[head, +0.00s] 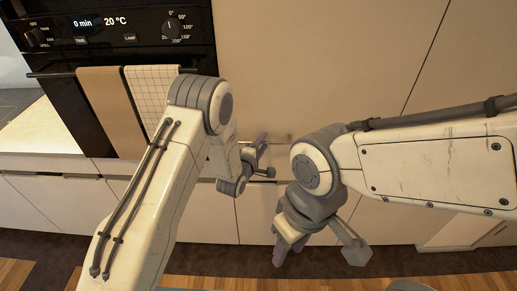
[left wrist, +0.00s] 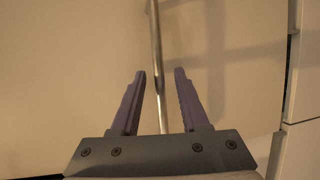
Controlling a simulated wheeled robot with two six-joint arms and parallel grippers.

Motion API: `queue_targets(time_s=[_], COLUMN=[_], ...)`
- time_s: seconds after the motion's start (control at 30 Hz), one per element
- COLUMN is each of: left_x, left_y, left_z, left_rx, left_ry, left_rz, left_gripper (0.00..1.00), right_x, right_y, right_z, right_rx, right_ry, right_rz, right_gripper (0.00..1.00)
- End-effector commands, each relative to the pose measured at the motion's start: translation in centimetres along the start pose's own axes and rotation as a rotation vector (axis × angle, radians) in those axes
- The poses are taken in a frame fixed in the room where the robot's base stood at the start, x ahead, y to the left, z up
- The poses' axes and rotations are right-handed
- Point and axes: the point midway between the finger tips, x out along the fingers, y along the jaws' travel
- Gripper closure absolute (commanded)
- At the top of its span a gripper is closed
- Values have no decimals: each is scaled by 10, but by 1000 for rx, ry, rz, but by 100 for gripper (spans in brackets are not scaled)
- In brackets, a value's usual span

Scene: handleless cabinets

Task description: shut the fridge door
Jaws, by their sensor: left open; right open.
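A tall, plain beige panel (head: 320,50) stands in front of me, right of the oven; it seems to be the fridge door. How far it stands open cannot be told. In the left wrist view, the panel (left wrist: 70,60) fills most of the picture, and a thin metal bar handle (left wrist: 156,50) runs between my fingers. My left gripper (head: 262,158) is open near the panel's lower part, and its spread fingers show in the left wrist view (left wrist: 159,85). Whether they touch the bar is unclear. My right gripper (head: 318,252) is open, lower and to the right, pointing down and empty.
A black oven (head: 120,35) with two hanging towels (head: 128,100) is at the left. Low drawer fronts (head: 55,200) run beneath it. A pale low box-like part (head: 462,232) stands at the lower right.

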Motion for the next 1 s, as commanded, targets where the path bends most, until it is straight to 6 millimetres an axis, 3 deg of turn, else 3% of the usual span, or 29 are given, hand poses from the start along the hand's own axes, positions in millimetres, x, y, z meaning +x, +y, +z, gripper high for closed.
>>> queue_targets(time_s=[0.5,0.7,1.0], left_x=[-85,-99,-100], left_y=[-3,-2,-1], left_z=[-1,-1,-1], left_rx=[-1,-1,0], left_ry=[2,1,1], left_rz=[-3,-3,-2], left_gripper=[55,55,55], right_x=[30,33,32], right_y=[2,2,2], right_z=[2,2,2], right_rx=[-2,-2,-2], right_ry=[0,0,0], right_rz=[0,0,0], right_gripper=[55,55,55])
